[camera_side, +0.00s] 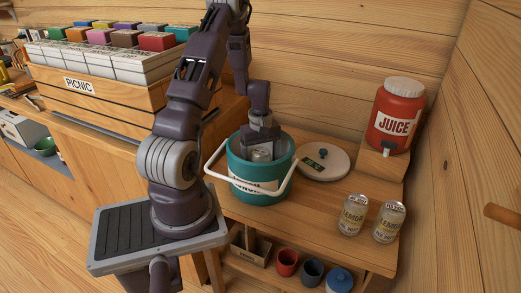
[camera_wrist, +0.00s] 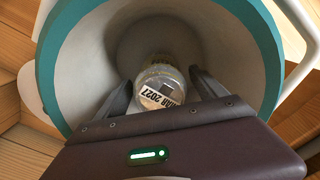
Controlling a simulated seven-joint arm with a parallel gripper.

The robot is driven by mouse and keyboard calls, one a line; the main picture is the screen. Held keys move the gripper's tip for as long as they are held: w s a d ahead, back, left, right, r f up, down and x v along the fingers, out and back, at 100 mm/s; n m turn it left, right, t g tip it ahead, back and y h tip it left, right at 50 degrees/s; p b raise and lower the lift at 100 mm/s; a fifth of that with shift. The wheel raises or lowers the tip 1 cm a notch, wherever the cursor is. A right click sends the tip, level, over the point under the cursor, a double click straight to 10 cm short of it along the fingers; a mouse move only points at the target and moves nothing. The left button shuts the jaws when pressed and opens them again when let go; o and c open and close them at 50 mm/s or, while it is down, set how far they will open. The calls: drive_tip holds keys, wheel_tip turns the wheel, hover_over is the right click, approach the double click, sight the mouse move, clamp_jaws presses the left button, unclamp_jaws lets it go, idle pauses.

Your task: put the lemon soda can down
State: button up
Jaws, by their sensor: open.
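A lemon soda can (camera_wrist: 160,88) is inside a teal bucket with a white handle, seen in the wrist view between my fingers. In the side view the top of this can (camera_side: 261,153) shows inside the bucket (camera_side: 262,192). My gripper (camera_wrist: 160,92) is open and reaches down into the bucket, with one finger on each side of the can. Whether the can touches the bucket floor cannot be told. Two more lemon soda cans stand upright on the table at the right, a left one (camera_side: 352,214) and a right one (camera_side: 389,222).
A round pale lid (camera_side: 324,164) lies behind the bucket. A red juice jug (camera_side: 396,118) stands on a wooden block at the back right. A picnic crate (camera_side: 90,95) is at the left. Red and dark cups (camera_side: 287,262) sit on the lower shelf.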

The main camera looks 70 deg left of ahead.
wheel_tip(320, 180, up, 10)
drive_tip(key=shift+r, duration=0.15)
drive_tip(key=w+d+r+m+t, duration=0.1)
drive_tip(key=d+r+m+t, duration=0.2)
drive_tip(key=d+r+m, duration=0.95)
drive_tip(key=s+d+r+m+t, duration=0.1)
drive_tip(key=s+d+r+m, duration=0.1)
drive_tip(key=s+d, duration=0.3)
drive_tip(key=s+d+r+m+t, duration=0.1)
drive_tip(key=s+d+r+m, duration=0.2)
drive_tip(key=s+d, duration=0.3)
drive_tip(key=d+r, duration=0.1)
drive_tip(key=d, duration=0.4)
drive_tip(key=shift+s+d+t, duration=0.15)
drive_tip(key=shift+d+t, duration=0.15)
drive_tip(key=shift+d, duration=0.1)
